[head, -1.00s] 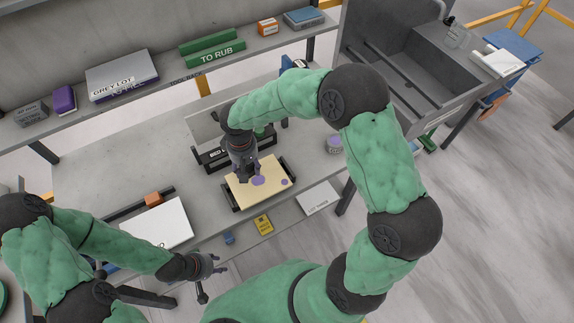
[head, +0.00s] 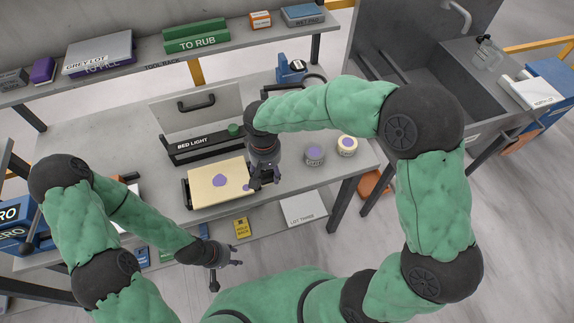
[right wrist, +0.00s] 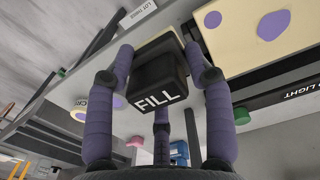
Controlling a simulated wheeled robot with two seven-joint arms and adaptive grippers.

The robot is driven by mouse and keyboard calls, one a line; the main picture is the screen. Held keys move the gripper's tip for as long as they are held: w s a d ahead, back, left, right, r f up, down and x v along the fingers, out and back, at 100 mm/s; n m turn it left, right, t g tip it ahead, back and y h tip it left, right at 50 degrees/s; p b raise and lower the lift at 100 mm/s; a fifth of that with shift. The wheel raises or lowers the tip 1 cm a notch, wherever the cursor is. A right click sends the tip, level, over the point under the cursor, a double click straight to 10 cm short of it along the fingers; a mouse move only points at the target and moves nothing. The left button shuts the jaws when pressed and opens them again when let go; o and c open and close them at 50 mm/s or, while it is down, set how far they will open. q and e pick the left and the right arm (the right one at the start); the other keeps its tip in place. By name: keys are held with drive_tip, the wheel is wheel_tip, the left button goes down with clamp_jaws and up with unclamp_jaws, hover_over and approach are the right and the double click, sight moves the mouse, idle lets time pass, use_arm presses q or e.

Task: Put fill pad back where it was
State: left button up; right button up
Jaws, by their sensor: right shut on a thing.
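The black fill pad (right wrist: 157,88), marked FILL, is between the fingers of my right gripper (right wrist: 160,75) in the right wrist view. In the head view my right gripper (head: 262,180) is at the right end of the cream slab (head: 208,190), and the pad is hard to make out there. The slab has purple patches and lies in a dark holder; it also shows in the right wrist view (right wrist: 240,35). I cannot tell whether the pad touches it. My left gripper (head: 228,264) is in front of the bench, apart from the slab; its jaw opening is unclear.
Two round tubs (head: 314,155) (head: 347,145) with purple tops stand right of the slab. The BED LIGHT bar (head: 205,148) is behind it. The back shelf carries the green TO RUB box (head: 197,36) and the grey-lot TO FILL box (head: 97,55). A sink (head: 430,75) is at right.

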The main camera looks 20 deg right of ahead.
drive_tip(key=w+d+f, duration=0.2)
drive_tip(key=w+d+f+b, duration=0.1)
drive_tip(key=w+d+f, duration=0.1)
drive_tip(key=w+f, duration=0.1)
drive_tip(key=w+d+f, duration=0.2)
drive_tip(key=shift+w+d+f, duration=0.1)
drive_tip(key=shift+w+f, duration=0.15)
drive_tip(key=shift+w, duration=0.15)
drive_tip(key=shift+w+d+f+b, duration=0.25)
drive_tip(key=shift+f+b, duration=0.1)
drive_tip(key=shift+f, duration=0.1)
drive_tip(key=shift+w+f+b, duration=0.1)
drive_tip(key=shift+f+b, duration=0.2)
drive_tip(key=shift+f, duration=1.25)
drive_tip(key=shift+f, duration=0.1)
drive_tip(key=o, duration=1.1)
drive_tip(key=shift+f, duration=0.1)
